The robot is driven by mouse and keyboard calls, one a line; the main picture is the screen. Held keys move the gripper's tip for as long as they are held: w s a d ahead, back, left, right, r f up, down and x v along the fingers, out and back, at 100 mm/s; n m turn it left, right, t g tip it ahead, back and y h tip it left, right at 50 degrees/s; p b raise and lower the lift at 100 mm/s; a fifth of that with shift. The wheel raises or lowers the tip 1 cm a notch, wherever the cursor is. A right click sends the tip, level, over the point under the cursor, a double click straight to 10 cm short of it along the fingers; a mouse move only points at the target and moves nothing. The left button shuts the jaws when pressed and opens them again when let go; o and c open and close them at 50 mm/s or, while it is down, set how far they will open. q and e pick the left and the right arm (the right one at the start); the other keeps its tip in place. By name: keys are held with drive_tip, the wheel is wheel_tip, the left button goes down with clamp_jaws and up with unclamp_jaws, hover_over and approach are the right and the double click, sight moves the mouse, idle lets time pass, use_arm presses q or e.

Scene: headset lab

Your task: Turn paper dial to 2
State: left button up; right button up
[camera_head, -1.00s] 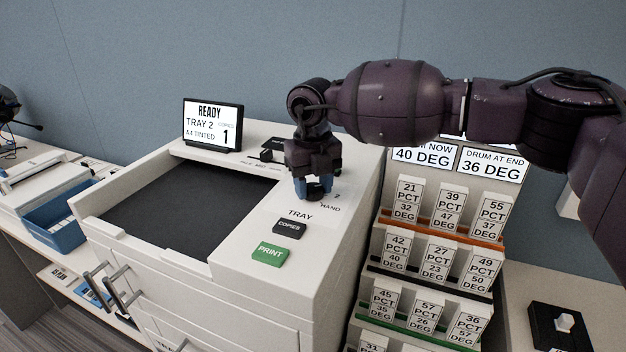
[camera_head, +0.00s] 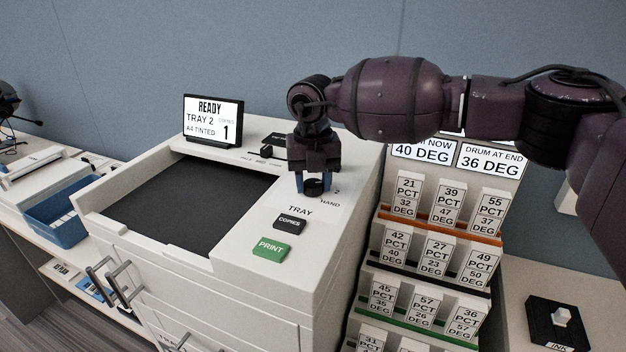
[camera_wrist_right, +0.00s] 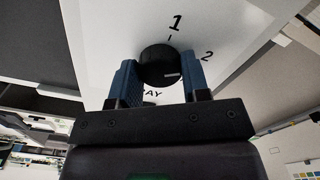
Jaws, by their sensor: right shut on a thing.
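The paper dial (camera_head: 313,188) is a small black round knob on the white printer top, behind the word TRAY. In the right wrist view the dial (camera_wrist_right: 158,62) has numerals 1 and 2 printed around it. A short light mark shows on its lower right part; I cannot tell surely which number it points to. My right gripper (camera_head: 314,185) points down over the dial, its blue fingers shut on the dial's two sides. The printer's screen (camera_head: 212,121) reads READY, TRAY 2, A4 TINTED, copies 1. My left gripper is not in view.
A black COPIES button (camera_head: 290,222) and a green PRINT button (camera_head: 270,249) lie in front of the dial. A black slider (camera_head: 272,145) is behind. A stepped rack of labelled white packs (camera_head: 439,252) stands to the right, below my arm.

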sight(313, 183)
drive_tip(key=o, duration=0.9)
drive_tip(key=shift+r, duration=0.1)
drive_tip(key=shift+r+b, duration=0.45)
drive_tip(key=shift+r, duration=4.95)
